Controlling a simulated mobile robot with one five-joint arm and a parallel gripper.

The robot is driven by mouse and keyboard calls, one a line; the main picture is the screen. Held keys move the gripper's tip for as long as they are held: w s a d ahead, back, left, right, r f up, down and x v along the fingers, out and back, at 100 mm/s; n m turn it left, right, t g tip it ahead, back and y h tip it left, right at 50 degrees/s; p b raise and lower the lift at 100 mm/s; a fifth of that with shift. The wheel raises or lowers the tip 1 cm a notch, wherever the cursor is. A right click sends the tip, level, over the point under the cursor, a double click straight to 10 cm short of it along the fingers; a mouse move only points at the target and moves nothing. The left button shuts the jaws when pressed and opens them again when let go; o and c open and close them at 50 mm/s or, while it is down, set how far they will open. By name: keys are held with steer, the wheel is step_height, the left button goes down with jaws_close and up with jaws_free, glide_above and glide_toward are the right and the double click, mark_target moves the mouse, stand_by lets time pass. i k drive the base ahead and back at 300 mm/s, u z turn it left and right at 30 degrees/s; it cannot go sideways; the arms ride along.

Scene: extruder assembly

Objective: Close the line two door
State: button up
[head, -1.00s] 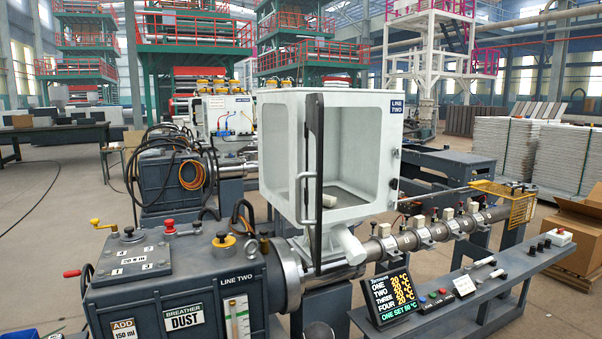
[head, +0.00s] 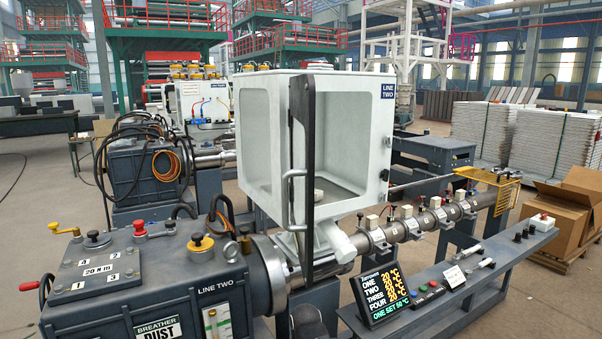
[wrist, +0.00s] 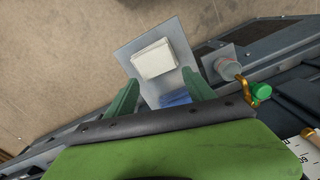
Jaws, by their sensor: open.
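The line two door (head: 302,170) is a dark-framed panel with a pale bar handle (head: 289,200). It stands open, seen nearly edge-on, swung out from the front of the white cabinet (head: 257,190). The cabinet carries a LINE TWO label (head: 388,91), and its inside shows through the front opening. My gripper (wrist: 160,92) shows in the wrist view with its two green fingers apart, and nothing is clearly held between them. The door cannot be made out in the wrist view. The gripper is not clearly seen in the head view.
Below the cabinet runs a barrel (head: 420,225) with several fittings. A control panel (head: 383,292) stands in front, right of the gearbox (head: 145,290). In the wrist view, a grey plate with a white block (wrist: 154,60) lies beyond the fingers, beside a green knob (wrist: 261,90).

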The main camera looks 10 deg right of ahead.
mark_target(302, 111)
steer(key=u, duration=0.05)
steer(key=i, duration=0.4)
steer(key=z, duration=0.05)
steer(key=k, duration=0.65)
steer(key=u, duration=3.2)
steer(key=i, duration=1.2)
steer(key=z, duration=2.65)
steer(key=i, duration=0.1)
steer(key=u, duration=0.9)
